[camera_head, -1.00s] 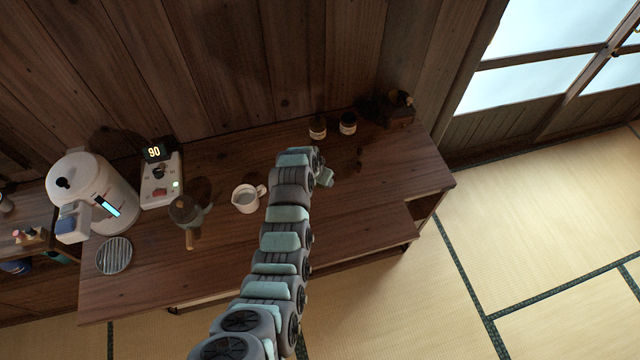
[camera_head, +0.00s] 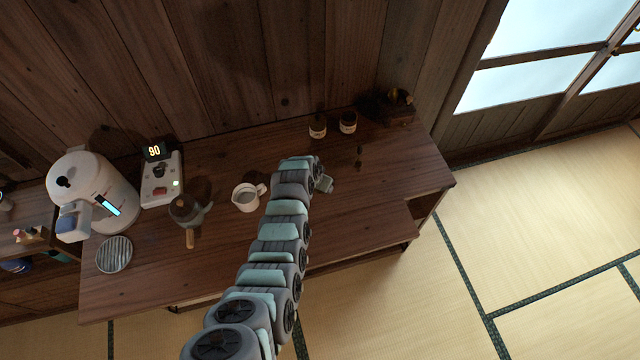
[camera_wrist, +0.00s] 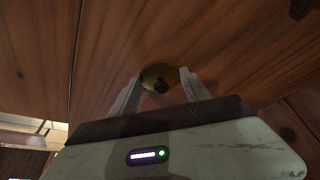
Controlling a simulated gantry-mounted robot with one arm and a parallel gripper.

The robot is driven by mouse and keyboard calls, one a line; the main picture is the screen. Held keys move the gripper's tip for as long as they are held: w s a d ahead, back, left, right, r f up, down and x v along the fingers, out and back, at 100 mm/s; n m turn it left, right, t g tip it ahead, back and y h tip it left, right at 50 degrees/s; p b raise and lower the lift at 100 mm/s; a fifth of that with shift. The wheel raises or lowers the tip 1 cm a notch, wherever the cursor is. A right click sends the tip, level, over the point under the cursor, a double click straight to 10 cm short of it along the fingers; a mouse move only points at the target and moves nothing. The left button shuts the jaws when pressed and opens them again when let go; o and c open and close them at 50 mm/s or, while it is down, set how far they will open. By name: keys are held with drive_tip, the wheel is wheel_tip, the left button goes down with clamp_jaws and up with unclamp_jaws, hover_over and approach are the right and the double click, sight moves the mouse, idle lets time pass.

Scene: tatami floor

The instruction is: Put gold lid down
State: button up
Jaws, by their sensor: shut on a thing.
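The gold lid (camera_wrist: 152,73) is a small round disc with a dark knob in the wrist view. My gripper (camera_wrist: 158,82) is shut on it, with one pale finger on each side. Wood grain fills the view behind the lid; I cannot tell whether the lid touches the wood. In the head view my gripper (camera_head: 325,184) is over the right half of the wooden table, and the lid cannot be made out there.
Two small jars (camera_head: 317,129) (camera_head: 348,123) stand at the back, with a dark wooden box (camera_head: 398,108) to their right. A white cup (camera_head: 246,197) stands left of my arm. Further left are a portafilter-like tool (camera_head: 187,213), a scale-like device (camera_head: 161,182) and a white kettle (camera_head: 95,195).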

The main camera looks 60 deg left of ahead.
drive_tip(key=o, duration=1.3)
drive_tip(key=shift+r, duration=0.5)
drive_tip(key=shift+s+d+r, duration=0.15)
drive_tip(key=shift+r, duration=0.05)
drive_tip(key=shift+b+v, duration=0.35)
drive_tip(key=shift+v, duration=5)
